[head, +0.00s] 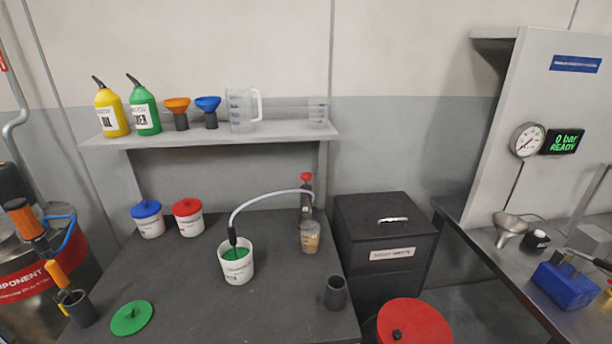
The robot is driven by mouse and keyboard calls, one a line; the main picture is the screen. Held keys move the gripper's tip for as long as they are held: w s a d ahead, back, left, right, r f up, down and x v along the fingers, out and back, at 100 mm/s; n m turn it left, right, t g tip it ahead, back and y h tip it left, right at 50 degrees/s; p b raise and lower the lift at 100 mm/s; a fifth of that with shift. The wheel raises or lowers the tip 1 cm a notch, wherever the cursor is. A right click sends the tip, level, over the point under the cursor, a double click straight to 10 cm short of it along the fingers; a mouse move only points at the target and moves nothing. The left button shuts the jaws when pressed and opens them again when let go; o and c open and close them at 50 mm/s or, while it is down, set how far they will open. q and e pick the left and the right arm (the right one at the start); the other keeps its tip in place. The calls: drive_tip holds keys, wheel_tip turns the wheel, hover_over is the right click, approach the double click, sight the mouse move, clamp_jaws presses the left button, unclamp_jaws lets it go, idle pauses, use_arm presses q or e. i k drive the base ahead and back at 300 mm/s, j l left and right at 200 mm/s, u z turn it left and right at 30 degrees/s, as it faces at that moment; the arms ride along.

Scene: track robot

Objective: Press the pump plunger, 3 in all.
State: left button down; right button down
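A small hand pump (306,200) with a red plunger knob (306,176) on top stands at the back right of the dark table. The knob stands above the pump body on a short stem. A grey hose (262,197) arcs left from the pump into an open white tub (238,270) with green contents. A clear cup (310,238) with a tan content stands just in front of the pump and hides its lower part. Neither of my grippers is in view.
White tubs with blue (146,209) and red (186,206) lids stand behind. A green lid (131,318) and dark cup (335,292) sit in front. A shelf (215,136) overhangs the back. A black cabinet (385,232) stands right; a display (564,141) reads "0 bar READY".

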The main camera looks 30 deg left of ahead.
sight(304, 176)
drive_tip(key=i+l+u, duration=0.1)
drive_tip(key=l, duration=0.4)
drive_tip(key=i+l+u, duration=0.1)
drive_tip(key=l, duration=0.4)
drive_tip(key=i+l, duration=0.15)
drive_tip(key=l, duration=0.4)
drive_tip(key=i+j+u, duration=0.05)
